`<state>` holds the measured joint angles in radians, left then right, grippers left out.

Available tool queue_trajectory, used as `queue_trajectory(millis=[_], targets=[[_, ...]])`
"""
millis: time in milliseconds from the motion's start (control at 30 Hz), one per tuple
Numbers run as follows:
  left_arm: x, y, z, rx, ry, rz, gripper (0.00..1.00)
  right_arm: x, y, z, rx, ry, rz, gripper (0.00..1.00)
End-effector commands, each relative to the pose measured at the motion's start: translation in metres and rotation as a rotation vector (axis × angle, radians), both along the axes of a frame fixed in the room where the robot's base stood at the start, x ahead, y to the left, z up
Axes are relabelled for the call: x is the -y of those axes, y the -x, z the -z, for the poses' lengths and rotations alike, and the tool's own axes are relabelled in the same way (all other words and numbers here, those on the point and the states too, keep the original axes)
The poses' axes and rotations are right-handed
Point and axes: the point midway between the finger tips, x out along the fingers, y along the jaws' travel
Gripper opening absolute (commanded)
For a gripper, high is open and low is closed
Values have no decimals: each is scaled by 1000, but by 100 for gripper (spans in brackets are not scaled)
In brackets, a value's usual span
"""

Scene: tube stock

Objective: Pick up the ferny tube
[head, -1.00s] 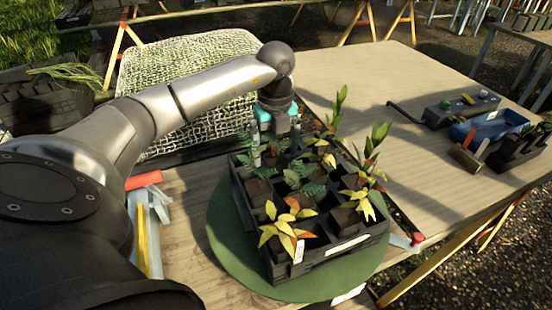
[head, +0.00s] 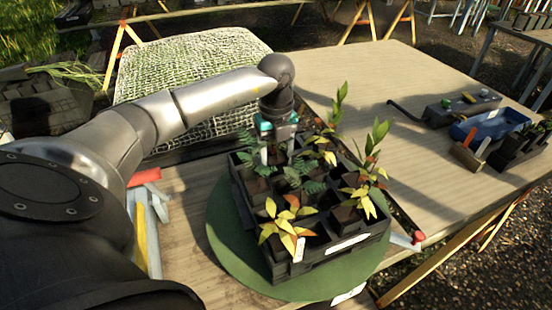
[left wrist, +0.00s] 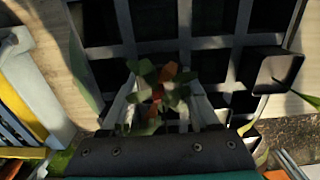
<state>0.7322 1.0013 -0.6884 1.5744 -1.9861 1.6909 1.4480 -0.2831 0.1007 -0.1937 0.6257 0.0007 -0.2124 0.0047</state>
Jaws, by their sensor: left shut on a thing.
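A black tray (head: 340,247) of planted tubes stands on a round green mat (head: 222,250). Feathery green ferny plants (head: 292,177) grow in its middle and far-left cells. My left gripper (head: 278,152) reaches down into the tray's far-left part and is shut on a planted tube. In the left wrist view, a small plant (left wrist: 160,88) with green leaves and an orange-red middle shows between the fingers (left wrist: 158,105). The tube's body is hidden, and I cannot tell whether this plant is the ferny one. My right gripper is not in view.
Yellow-orange plants (head: 280,225) and taller green ones (head: 372,150) crowd the tray around the gripper. A netted surface (head: 190,60) lies behind my arm. A blue tray (head: 490,125) stands at the right. The table between them (head: 420,170) is clear.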

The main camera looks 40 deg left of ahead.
Motion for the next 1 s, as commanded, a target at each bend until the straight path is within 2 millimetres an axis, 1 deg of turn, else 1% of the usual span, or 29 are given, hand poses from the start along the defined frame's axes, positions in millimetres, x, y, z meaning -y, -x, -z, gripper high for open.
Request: queue_trajectory(millis=[33, 200, 267, 833, 1000], targets=[[0, 0, 0, 0, -1, 0, 25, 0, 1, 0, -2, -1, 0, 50], [0, 0, 0, 0, -1, 0, 6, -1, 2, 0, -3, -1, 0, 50], [0, 0, 0, 0, -1, 0, 0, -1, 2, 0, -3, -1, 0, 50], [0, 0, -1, 1, 0, -1, 0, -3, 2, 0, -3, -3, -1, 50], [-1, -1, -10, 3, -1, -1, 0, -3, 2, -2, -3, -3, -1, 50]])
